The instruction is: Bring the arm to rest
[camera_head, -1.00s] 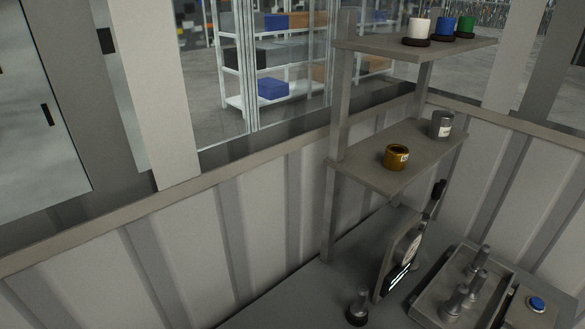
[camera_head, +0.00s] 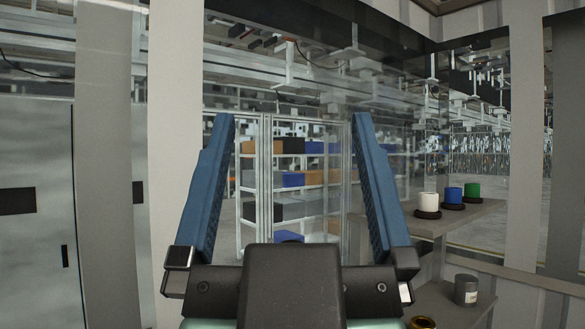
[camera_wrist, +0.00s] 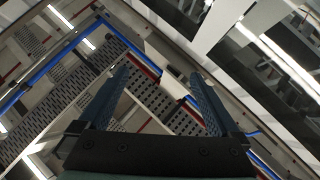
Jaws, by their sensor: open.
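My gripper (camera_head: 292,125) stands upright in the middle of the head view, with its two blue fingers spread wide apart. Nothing is between the fingers; the shelving behind the window shows through the gap. The wrist view also shows my gripper (camera_wrist: 163,80) open and empty, pointing up at the ceiling structure of beams, lights and perforated panels. It touches nothing in either view.
At the right, a shelf (camera_head: 470,217) holds a white cup (camera_head: 427,202), a blue cup (camera_head: 453,194) and a green cup (camera_head: 472,189) on dark bases. Below are a grey cup (camera_head: 466,289) and a brass-coloured cup (camera_head: 421,323). A pale post (camera_head: 175,120) stands left of my gripper.

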